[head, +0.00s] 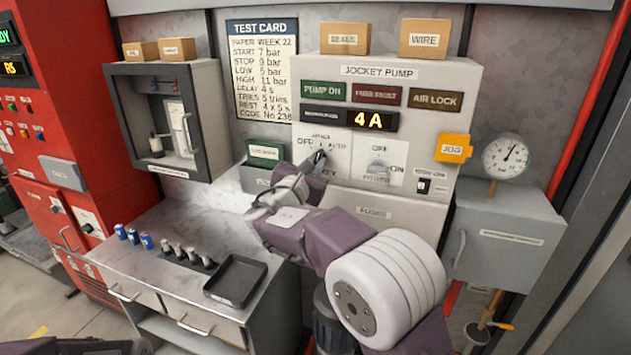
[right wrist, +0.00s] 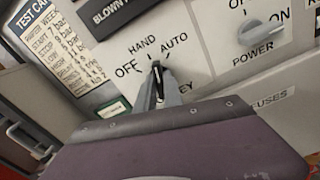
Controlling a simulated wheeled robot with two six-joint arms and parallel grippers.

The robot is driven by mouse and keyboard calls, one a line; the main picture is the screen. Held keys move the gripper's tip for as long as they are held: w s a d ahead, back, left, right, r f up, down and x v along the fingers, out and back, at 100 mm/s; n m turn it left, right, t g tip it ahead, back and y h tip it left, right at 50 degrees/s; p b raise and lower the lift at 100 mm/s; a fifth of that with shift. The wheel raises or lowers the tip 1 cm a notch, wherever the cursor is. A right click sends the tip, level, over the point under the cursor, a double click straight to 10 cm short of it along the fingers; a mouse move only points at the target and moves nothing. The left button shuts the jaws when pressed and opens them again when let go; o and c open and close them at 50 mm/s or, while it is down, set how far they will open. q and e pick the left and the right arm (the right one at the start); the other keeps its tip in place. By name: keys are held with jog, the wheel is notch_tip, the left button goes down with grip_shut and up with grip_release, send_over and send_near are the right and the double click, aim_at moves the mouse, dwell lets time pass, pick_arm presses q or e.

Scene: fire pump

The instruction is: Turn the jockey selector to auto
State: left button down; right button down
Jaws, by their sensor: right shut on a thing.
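The jockey selector (head: 319,158) is a small dark knob on the pale jockey pump panel (head: 462,80), with OFF, HAND and AUTO marked around it. In the right wrist view the selector (right wrist: 157,72) stands between the fingers, its tip up toward the HAND and AUTO marks. I cannot tell exactly which mark it points at. My right gripper (head: 303,176) reaches the panel from below and is shut on the selector; the fingers (right wrist: 160,88) hide its lower part. My left gripper is not in view.
A power knob (head: 377,168) is right of the selector, under a display reading 4A (head: 369,120). An orange JOG tag (head: 453,148) and a pressure gauge (head: 506,158) are farther right. The counter below holds several small cylinders and a black tray (head: 236,280).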

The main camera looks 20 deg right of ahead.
jog(key=shift+f+m+b, duration=0.15)
jog(key=shift+m+b, duration=3.15)
jog(key=shift+b, duration=0.4)
jog(key=c, duration=1.5)
grip_release()
jog(key=shift+w, duration=0.1)
jog(key=shift+o, duration=0.2)
jog(key=b+v, duration=0.1)
jog(key=v, duration=0.8)
jog(key=shift+b, duration=0.35)
